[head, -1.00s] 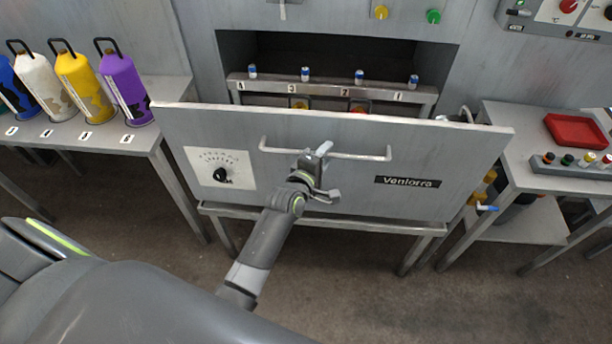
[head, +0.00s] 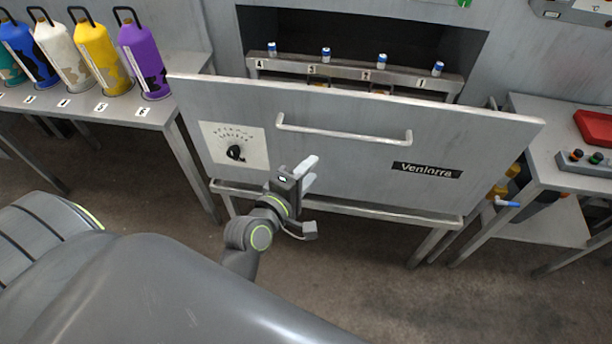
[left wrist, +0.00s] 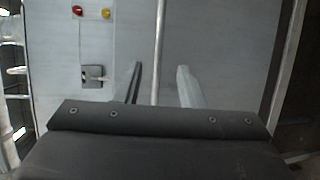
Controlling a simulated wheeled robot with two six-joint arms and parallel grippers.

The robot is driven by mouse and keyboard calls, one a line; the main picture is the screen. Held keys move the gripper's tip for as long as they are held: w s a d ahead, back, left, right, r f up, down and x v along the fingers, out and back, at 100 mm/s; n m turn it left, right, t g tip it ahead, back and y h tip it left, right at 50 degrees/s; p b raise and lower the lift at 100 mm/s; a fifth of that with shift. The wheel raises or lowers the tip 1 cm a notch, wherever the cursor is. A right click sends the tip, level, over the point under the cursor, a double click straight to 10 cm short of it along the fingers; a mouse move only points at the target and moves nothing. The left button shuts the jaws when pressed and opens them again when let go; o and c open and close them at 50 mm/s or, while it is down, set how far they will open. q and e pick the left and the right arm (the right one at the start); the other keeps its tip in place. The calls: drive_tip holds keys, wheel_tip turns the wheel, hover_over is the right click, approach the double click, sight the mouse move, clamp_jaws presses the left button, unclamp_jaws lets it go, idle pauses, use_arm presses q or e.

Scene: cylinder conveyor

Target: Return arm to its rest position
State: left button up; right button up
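My left gripper (head: 311,171) is in front of the grey oven door (head: 330,170), below its bar handle (head: 345,132). In the left wrist view the two fingers (left wrist: 160,82) stand apart with nothing between their tips. A bar behind them runs up the picture in the gap, and I cannot tell how far off it is. The door leans out from a dark opening, with a dial (head: 234,152) at its left and a "Venlorra" label at its right. My right gripper is in neither view.
Several coloured bottles, such as a purple one (head: 144,58), stand on the left table (head: 165,108). A rack (head: 300,70) with small cylinders sits in the opening. The right table (head: 535,125) holds a red tray (head: 597,127). Floor in front is clear.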

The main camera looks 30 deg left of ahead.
use_arm(q)
drive_tip(key=shift+s, duration=0.25)
idle(0.4)
drive_tip(key=s+a+f+m+g, duration=0.1)
drive_tip(key=s+f+m+g, duration=0.2)
drive_tip(key=f, duration=0.8)
drive_tip(key=s+a+f+m+g+y, duration=0.1)
drive_tip(key=s+f+m+g, duration=0.2)
drive_tip(key=f, duration=0.8)
drive_tip(key=s+a+f+m+g, duration=0.15)
drive_tip(key=s+f, duration=0.25)
drive_tip(key=f, duration=0.7)
drive_tip(key=s+a+f+m+g, duration=0.2)
drive_tip(key=s+f, duration=0.3)
drive_tip(key=s, duration=0.3)
drive_tip(key=s+a+f+m+g+y, duration=0.1)
drive_tip(key=s+a+f+m+g, duration=0.1)
drive_tip(key=s+f, duration=0.4)
drive_tip(key=s+a+f+m+g+y, duration=0.1)
drive_tip(key=s+a+f+m+g, duration=0.2)
drive_tip(key=s, duration=0.9)
wheel_tip(320, 180, down, 2)
drive_tip(key=shift+a+f+m, duration=0.2)
drive_tip(key=shift+a+m, duration=0.1)
drive_tip(key=shift+m, duration=0.95)
